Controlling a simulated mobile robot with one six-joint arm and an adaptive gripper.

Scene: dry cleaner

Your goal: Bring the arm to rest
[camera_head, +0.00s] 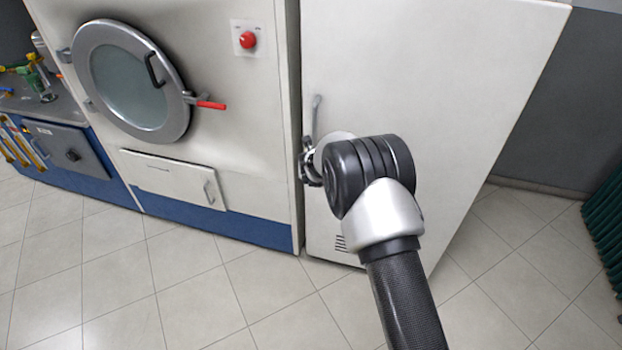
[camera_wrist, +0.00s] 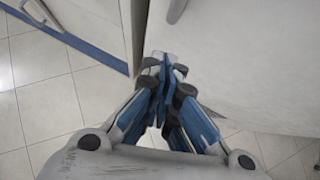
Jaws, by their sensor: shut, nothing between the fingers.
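My gripper (camera_wrist: 166,72) is shut and empty in the wrist view, with its blue-and-grey fingers together. It points toward the white front of a tall cabinet (camera_wrist: 235,50); whether it touches that front I cannot tell. In the head view my arm (camera_head: 400,285) reaches up from the bottom, bent at a dark joint. The gripper there is mostly hidden behind my wrist, near the left edge of the cabinet (camera_head: 440,80) and below its grey handle (camera_head: 315,115).
Left of the cabinet stands a dry-cleaning machine (camera_head: 235,150) with a round door (camera_head: 130,80), a red-handled latch (camera_head: 210,104) and a red button (camera_head: 247,40). A dark green ribbed object (camera_head: 605,220) stands at the far right. The tiled floor (camera_head: 90,270) is clear in front.

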